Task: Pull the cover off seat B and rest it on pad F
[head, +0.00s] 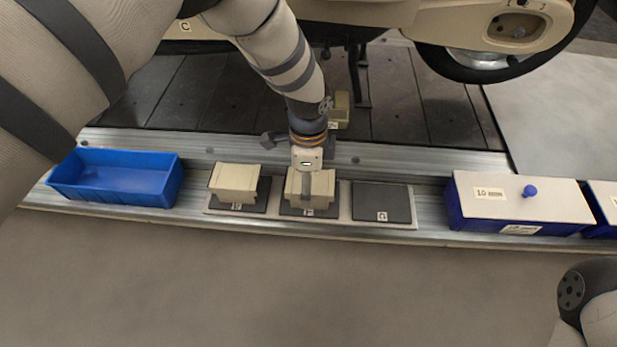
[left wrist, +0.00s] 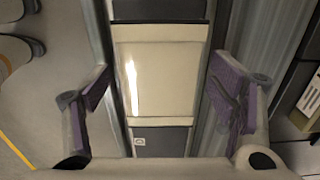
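A beige block-shaped cover (head: 296,187) rests on the dark middle pad (head: 290,211), whose small label looks like F. My left gripper (head: 307,182) is directly above it, pointing down. In the left wrist view the pale cover (left wrist: 160,75) lies between the two purple-lined fingers of my left gripper (left wrist: 160,103), with a gap on each side, so the gripper is open. A small beige block with a label (head: 340,108) stands behind my left wrist, partly hidden. I cannot read whether it is seat B. My right gripper is out of view.
A similar beige cover (head: 234,182) sits on the left pad (head: 222,206). The right pad (head: 382,203) is empty. An open blue bin (head: 118,178) stands at left, a blue box with a pale lid and knob (head: 515,205) at right. A beige vehicle part (head: 480,25) overhangs the back.

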